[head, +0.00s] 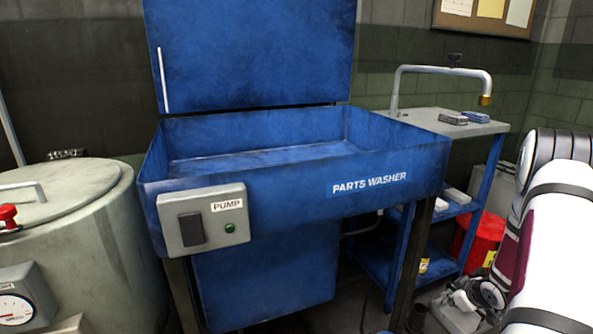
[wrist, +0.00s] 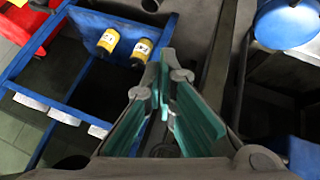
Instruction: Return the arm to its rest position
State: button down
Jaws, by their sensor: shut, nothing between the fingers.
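My arm (head: 560,220), white with dark bands and a maroon section, shows at the right edge of the head view, in front of the side bench. My gripper (wrist: 166,62) shows in the wrist view with its dark fingers and green pads angled together at the tips. It is shut and empty. In the wrist view it hangs beside a blue shelf and touches nothing that I can see.
A blue parts washer (head: 300,190) with a raised lid (head: 250,55) fills the middle. A round grey tank (head: 90,230) stands at left. A blue shelf unit (head: 480,215) and red bin (head: 478,235) are near my arm. Two yellow-labelled cans (wrist: 125,45) sit on the shelf.

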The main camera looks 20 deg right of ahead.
jog(key=w+a+r+g+h, duration=0.1)
jog(key=a+r, duration=0.2)
jog(key=r, duration=0.3)
jog(key=w+a+r+m, duration=0.1)
jog(key=a+r, duration=0.1)
jog(key=r, duration=0.4)
jog(key=w+a+r+g+h, duration=0.1)
jog(key=a+r, duration=0.2)
jog(key=r, duration=0.3)
jog(key=s+a+r+m+g, duration=0.2)
jog(key=s+a+r, duration=0.3)
jog(key=a+r, duration=0.65)
jog(key=s+a+r+g+y, duration=0.1)
jog(key=s+a+r+y, duration=0.15)
jog(key=s+a, duration=1.05)
jog(key=s+a+r+g+y, duration=0.2)
jog(key=s+a+r, duration=0.1)
jog(key=s+a, duration=0.95)
notch_tip(320, 180, up, 37)
jog(key=t+p, duration=0.4)
jog(key=p, duration=3.1)
jog(key=shift+s+d+n, duration=0.25)
jog(key=shift+s+n, duration=0.15)
jog(key=shift+r, duration=0.1)
